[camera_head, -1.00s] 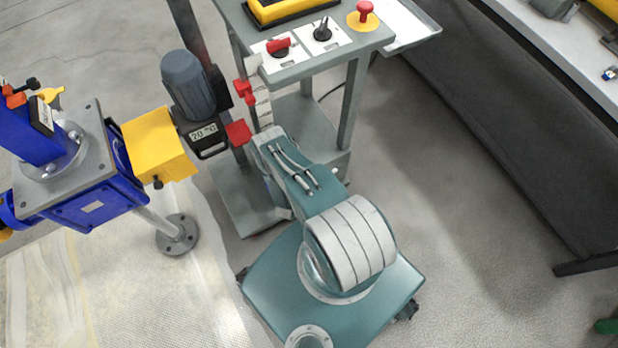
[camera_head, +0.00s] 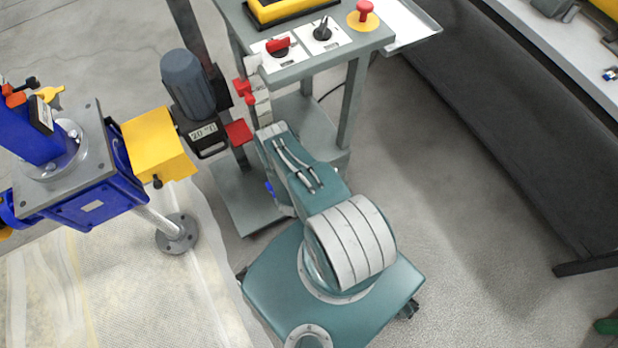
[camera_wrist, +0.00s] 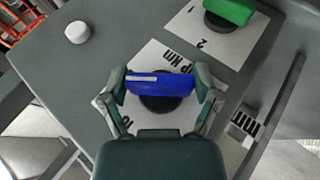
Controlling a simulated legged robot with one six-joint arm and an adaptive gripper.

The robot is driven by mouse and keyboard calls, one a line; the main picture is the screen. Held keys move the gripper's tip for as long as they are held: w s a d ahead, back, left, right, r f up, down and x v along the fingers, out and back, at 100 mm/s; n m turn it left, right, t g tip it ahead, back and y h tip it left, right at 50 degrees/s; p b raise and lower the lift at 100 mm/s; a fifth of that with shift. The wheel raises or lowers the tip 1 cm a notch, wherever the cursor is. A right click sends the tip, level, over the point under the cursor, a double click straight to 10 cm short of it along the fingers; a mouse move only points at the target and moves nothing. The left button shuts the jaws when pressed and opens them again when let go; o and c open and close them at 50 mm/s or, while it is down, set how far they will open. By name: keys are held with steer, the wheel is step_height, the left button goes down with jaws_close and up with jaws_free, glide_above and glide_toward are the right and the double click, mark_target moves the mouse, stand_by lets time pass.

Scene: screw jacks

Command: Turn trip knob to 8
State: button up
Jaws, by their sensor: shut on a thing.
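The trip knob (camera_wrist: 160,86) is a blue bar with a white stripe on a dark round base. It sits on a white plate (camera_wrist: 150,55) with black lettering ending in "Nm", partly covered by my gripper. The bar lies almost level across the wrist picture, its left end marked by the stripe. My gripper (camera_wrist: 160,76) has one finger at each end of the bar and is shut on it. The digits around the knob are mostly hidden, so its setting cannot be read.
A green knob (camera_wrist: 229,10) on a plate marked 1 and 2 is at top right. A round white button (camera_wrist: 77,33) is at top left. In the head view, a console bears a red knob (camera_head: 279,45), a black knob (camera_head: 322,32) and a red mushroom button (camera_head: 365,9).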

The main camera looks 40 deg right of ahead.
steer(key=shift+w, duration=0.1)
steer(key=o, duration=1)
steer(key=shift+c, duration=0.2)
steer(key=shift+a, duration=0.1)
steer(key=v, duration=0.7)
steer(key=shift+a+r, duration=0.2)
